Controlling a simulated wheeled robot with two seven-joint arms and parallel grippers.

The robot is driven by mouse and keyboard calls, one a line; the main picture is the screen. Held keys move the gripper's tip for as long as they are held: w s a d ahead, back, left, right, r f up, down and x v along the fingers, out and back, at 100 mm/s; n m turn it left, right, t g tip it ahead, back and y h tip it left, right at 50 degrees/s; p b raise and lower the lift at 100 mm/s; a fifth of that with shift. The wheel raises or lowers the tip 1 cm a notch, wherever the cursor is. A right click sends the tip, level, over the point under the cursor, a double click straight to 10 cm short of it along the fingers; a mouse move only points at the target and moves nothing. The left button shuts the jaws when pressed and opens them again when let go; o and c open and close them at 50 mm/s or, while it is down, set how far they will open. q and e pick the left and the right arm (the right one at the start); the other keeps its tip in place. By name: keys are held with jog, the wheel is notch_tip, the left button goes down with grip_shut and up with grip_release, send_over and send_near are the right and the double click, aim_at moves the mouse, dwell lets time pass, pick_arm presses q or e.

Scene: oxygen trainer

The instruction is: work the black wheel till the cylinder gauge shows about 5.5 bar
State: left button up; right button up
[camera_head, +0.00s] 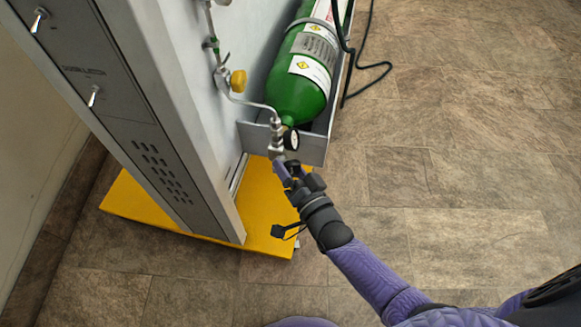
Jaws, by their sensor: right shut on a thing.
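A green gas cylinder (301,75) lies strapped in a grey cradle on the side of the cabinet, its neck towards me. A metal valve fitting (276,135) joins the neck to a thin pipe. The cylinder gauge (292,139) is a small dial with a black rim beside the fitting; its needle and figures are too small to read. My right gripper (286,172) comes from the lower right and is shut at the near end of the fitting, on the black wheel, which its fingers mostly hide. My left gripper is not in view.
A grey cabinet (123,105) with toggle switches and a vent stands at the left on a yellow base plate (262,222). A black cable (372,66) trails onto the floor. The tiled floor at right is clear.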

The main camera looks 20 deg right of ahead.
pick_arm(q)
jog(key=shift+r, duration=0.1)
pick_arm(e)
jog(key=shift+n+p, duration=0.3)
jog(key=shift+n, duration=0.8)
jog(key=n, duration=0.2)
jog(key=shift+n, duration=0.3)
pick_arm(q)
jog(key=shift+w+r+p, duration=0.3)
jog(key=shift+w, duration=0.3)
pick_arm(e)
jog(key=shift+f+n, duration=0.1)
jog(key=shift+n, duration=0.4)
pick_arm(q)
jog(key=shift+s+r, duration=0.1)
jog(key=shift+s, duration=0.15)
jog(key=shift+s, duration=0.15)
pick_arm(e)
jog(key=o, duration=0.9)
jog(key=shift+o, duration=1.2)
